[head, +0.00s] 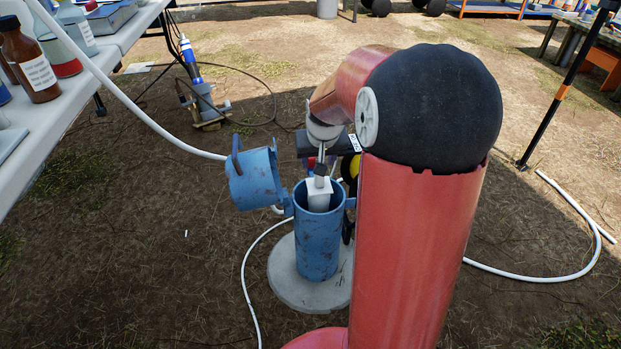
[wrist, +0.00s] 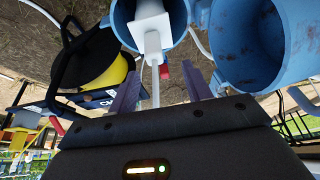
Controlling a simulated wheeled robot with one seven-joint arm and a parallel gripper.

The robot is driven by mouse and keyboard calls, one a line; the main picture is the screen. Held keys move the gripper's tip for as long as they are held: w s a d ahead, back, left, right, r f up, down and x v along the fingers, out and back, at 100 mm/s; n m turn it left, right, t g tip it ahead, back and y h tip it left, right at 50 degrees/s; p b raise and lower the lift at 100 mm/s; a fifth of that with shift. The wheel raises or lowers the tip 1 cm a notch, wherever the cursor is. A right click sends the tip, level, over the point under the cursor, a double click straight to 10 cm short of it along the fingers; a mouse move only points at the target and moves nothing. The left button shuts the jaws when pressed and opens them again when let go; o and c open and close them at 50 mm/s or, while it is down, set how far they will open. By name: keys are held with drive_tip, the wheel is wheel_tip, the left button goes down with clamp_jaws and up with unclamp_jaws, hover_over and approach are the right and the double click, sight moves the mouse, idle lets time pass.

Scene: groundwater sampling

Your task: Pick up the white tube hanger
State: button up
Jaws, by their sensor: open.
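The white tube hanger (head: 319,194) sits at the mouth of the blue well casing (head: 317,244), a pale block standing partly above the rim. In the wrist view the hanger (wrist: 153,28) shows a square white block with a thin white stem running towards my gripper (wrist: 160,92). My gripper's two fingers are apart, one on each side of the stem, with no visible contact. In the head view my gripper (head: 321,164) is just above the block, partly covered by my arm. The hanger's lower part is hidden inside the casing.
The casing's blue lid (head: 254,180) hangs open at the left; it is close to my gripper in the wrist view (wrist: 262,40). A black reel with a yellow drum (wrist: 88,62) stands nearby. A white table (head: 75,110) with bottles is at the left. White hose (head: 150,122) crosses nearby.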

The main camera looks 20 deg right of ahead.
sight(319, 185)
drive_tip(key=x, duration=0.4)
drive_tip(key=b+x, duration=0.1)
drive_tip(key=x, duration=0.1)
drive_tip(key=shift+s+d+f, duration=0.15)
drive_tip(key=shift+d+f, duration=0.15)
drive_tip(key=shift+d, duration=0.1)
clamp_jaws()
drive_tip(key=shift+r, duration=0.1)
